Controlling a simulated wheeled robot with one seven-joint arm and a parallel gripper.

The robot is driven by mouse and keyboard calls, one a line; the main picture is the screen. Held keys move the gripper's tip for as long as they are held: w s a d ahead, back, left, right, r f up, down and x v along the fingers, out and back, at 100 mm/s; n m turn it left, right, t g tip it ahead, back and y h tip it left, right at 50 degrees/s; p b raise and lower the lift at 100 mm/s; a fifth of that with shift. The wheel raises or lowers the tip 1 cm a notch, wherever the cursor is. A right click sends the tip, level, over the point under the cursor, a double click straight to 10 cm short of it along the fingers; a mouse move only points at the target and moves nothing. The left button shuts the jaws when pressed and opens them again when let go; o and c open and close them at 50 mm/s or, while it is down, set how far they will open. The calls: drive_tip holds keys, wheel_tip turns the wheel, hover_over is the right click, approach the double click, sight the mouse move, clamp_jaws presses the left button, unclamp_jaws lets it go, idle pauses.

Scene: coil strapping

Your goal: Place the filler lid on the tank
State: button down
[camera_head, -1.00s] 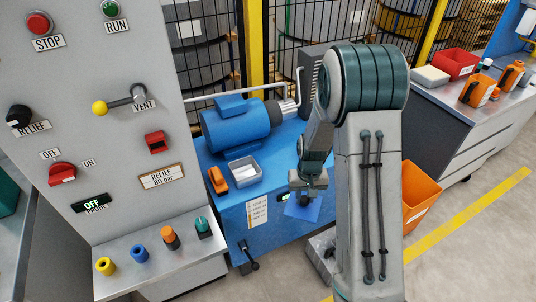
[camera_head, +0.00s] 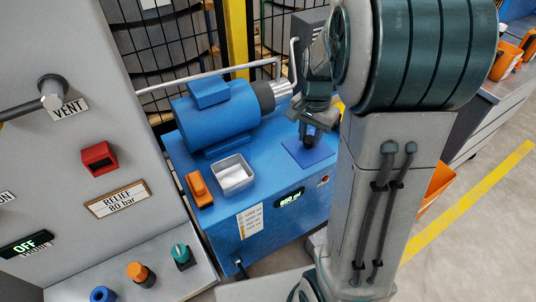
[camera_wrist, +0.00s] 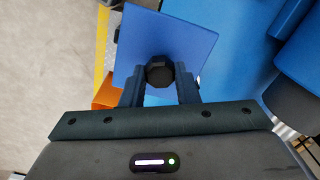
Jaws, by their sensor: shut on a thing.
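The filler lid (camera_head: 306,153) is a flat blue square plate with a black knob. My gripper (camera_head: 308,135) is shut on the knob from above. The wrist view also shows the lid (camera_wrist: 150,38), with the knob between the fingers of my gripper (camera_wrist: 160,78). The tank (camera_head: 275,178) is a blue box with a blue motor on top. In the head view the lid appears over the right part of the tank's top. I cannot tell whether it touches or hovers. No filler opening shows; the lid may hide it.
The blue motor (camera_head: 215,115) stands left of the lid, with a silver shaft end near my arm. A grey tray (camera_head: 234,174) and an orange object (camera_head: 199,190) sit at the tank top's front left. A grey control panel (camera_head: 80,150) stands on the left.

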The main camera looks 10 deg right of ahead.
drive_tip(key=shift+w+a+f+b, duration=0.1)
drive_tip(key=shift+w+a+f, duration=1.05)
drive_tip(key=shift+a+f, duration=0.45)
drive_tip(key=shift+w+a+f+b, duration=0.1)
drive_tip(key=shift+w+a+f, duration=1.15)
drive_tip(key=shift+f, duration=0.7)
drive_tip(key=shift+w+a+f+b, duration=0.1)
drive_tip(key=shift+w+a+f, duration=0.9)
drive_tip(key=shift+a+f, duration=0.65)
drive_tip(key=shift+d+f, duration=0.1)
drive_tip(key=shift+f, duration=0.2)
drive_tip(key=c, duration=1.1)
unclamp_jaws()
drive_tip(key=shift+r, duration=0.15)
